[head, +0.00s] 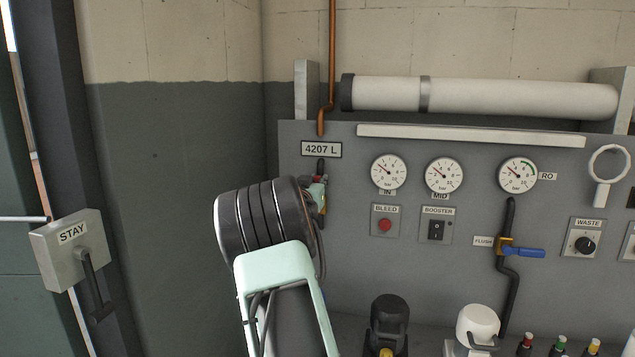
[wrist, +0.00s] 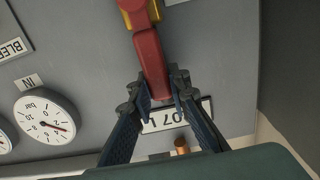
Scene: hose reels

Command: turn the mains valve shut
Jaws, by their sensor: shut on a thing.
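The mains valve has a red lever (wrist: 150,60) on a brass-yellow body (wrist: 140,12) at the top of the wrist view. The lever runs from the body towards the 4207 L plate, tilted slightly. My gripper (wrist: 162,92) has its two fingers closed on the lever's free end, one on each side. In the head view my gripper (head: 318,190) reaches the panel's left part, just below the plate. A little red of the lever shows there. My dark wrist covers much of the valve and the pipe around it.
The 4207 L plate (head: 321,149) and a copper pipe (head: 332,60) are above the valve. The IN gauge (head: 389,172) and the bleed button (head: 385,224) are to its right. A blue-handled flush valve (head: 525,252) is farther right. A STAY lever box (head: 72,236) is at far left.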

